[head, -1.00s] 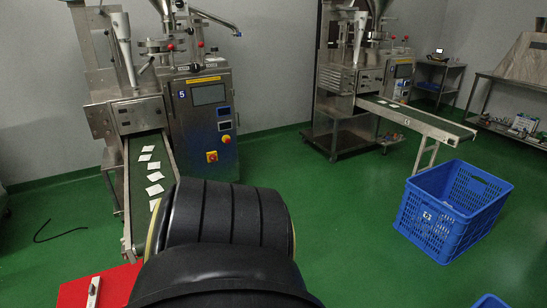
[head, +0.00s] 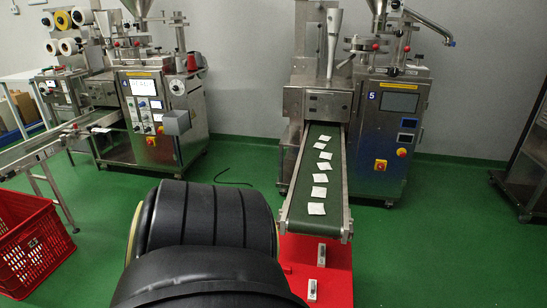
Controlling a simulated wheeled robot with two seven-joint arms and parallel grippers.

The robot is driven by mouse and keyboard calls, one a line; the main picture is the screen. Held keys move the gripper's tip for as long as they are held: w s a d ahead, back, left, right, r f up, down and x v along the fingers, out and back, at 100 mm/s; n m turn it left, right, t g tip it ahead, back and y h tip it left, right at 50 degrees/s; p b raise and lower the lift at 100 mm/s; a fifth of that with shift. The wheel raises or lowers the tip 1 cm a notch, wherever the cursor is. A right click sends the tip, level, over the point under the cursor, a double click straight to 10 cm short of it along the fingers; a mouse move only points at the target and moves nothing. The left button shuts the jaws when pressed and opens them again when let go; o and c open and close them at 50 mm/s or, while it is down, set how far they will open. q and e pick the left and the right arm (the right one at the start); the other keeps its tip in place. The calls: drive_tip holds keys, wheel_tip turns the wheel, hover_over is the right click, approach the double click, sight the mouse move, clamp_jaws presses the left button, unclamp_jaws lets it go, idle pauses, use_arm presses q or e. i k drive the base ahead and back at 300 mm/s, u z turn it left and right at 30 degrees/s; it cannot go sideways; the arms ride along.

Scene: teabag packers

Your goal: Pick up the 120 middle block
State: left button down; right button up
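No block marked 120 can be made out. A red surface (head: 335,275) lies below the end of the conveyor in the head view. Two small pale metal pieces sit on it, one farther back (head: 322,255) and one nearer me (head: 313,289); I cannot read any marking on them. My own dark, rounded arm links fill the lower middle and hide part of the red surface's left side. Neither gripper is in view.
A green-belt conveyor (head: 297,205) with several white teabags runs from machine 5 (head: 392,125) towards me. Machine 4 (head: 160,120) stands left with its own conveyor (head: 50,142). A red crate (head: 35,250) is at far left. Green floor is open at right.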

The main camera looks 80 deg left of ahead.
sight(323, 247)
drive_tip(key=u, duration=2.2)
